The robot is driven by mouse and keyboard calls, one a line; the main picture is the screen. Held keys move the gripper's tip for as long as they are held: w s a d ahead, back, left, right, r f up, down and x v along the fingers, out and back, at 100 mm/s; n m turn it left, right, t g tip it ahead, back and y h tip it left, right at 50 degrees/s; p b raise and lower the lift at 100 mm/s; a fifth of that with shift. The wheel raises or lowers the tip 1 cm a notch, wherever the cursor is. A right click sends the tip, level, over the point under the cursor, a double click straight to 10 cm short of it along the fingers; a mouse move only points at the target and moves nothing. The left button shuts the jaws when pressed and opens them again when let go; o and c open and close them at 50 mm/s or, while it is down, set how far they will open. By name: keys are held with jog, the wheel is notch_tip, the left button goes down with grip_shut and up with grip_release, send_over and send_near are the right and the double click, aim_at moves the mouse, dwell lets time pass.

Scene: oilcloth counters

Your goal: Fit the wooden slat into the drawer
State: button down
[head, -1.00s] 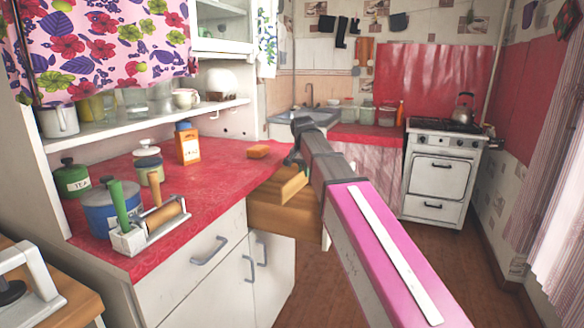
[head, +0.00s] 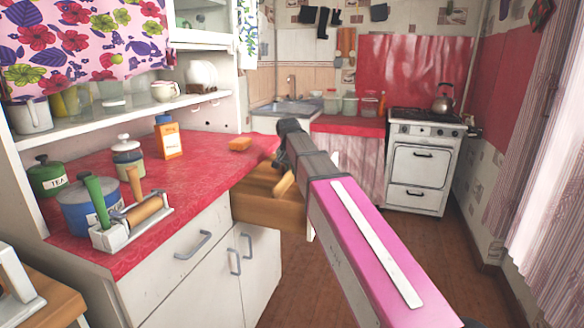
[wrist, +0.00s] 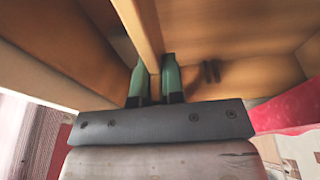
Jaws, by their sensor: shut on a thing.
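The wooden slat (head: 284,184) is a light brown strip at the open wooden drawer (head: 268,210), which sticks out of the white cabinet under the red counter. In the wrist view the slat (wrist: 140,28) runs up and away between the two green fingers of my gripper (wrist: 154,72), which are shut on it. The drawer's wooden inside (wrist: 240,30) surrounds the slat in that view. In the head view my arm hides the gripper's fingers and part of the drawer. I cannot tell whether the slat touches the drawer floor or walls.
A white stove (head: 420,165) stands at the back. The wooden floor on the right is clear.

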aim_at(290, 170)
jog(key=shift+s+x, duration=0.25)
jog(key=shift+x, duration=0.85)
jog(key=shift+s+x, duration=0.25)
jog(key=shift+x, duration=0.85)
jog(key=shift+a+f, duration=0.2)
jog(key=shift+f, duration=1.4)
jog(key=c, duration=1.1)
grip_release()
jog(key=shift+c, duration=0.2)
jog(key=v, duration=1)
jog(key=shift+s+r, duration=0.15)
jog(key=shift+r, duration=0.15)
